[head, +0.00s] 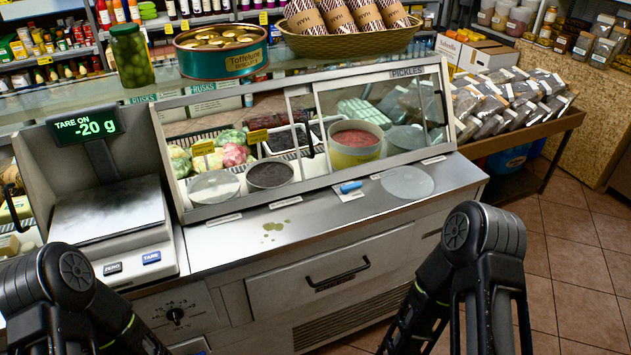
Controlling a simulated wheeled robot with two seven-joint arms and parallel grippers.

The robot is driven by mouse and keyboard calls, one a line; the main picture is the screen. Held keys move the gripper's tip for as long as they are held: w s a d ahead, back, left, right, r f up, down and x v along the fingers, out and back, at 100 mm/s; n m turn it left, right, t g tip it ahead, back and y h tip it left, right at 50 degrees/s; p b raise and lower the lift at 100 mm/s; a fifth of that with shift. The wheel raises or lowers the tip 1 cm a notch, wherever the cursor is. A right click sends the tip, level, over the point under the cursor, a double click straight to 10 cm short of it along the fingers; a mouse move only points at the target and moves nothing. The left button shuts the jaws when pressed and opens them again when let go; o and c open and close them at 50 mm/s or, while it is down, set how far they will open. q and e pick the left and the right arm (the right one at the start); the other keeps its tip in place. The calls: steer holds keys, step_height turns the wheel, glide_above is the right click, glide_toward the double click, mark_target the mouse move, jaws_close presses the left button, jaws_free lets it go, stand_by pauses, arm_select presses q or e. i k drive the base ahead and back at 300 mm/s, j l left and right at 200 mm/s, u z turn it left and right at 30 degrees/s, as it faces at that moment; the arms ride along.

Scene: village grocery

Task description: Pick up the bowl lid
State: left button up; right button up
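A round, pale grey, flat bowl lid (407,181) lies on the steel counter ledge (330,205), at its right end in front of the pickle case. Inside the case, a bowl of red food (355,137) stands uncovered, its top open. A bowl of dark food (269,174) is also uncovered. A bowl at the left (213,187) and one at the right (405,138) have pale round tops that look like lids. Both of my arms enter at the bottom corners, but neither gripper shows. Nothing touches the lid on the ledge.
A blue-handled object (350,187) lies on a white card left of the lid. A greenish spill (275,231) marks the ledge. A scale (108,215) reading -20 g stands at the left. The case's sliding glass (383,115) rises behind the ledge. A drawer handle (337,274) projects below.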

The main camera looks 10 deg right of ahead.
mark_target(401, 183)
steer(key=i+l+u, duration=0.15)
steer(key=l+u, duration=0.25)
steer(key=l, duration=0.5)
steer(key=l+u, duration=0.35)
steer(key=l, duration=0.5)
steer(key=l+u, duration=0.4)
steer(key=l, duration=0.55)
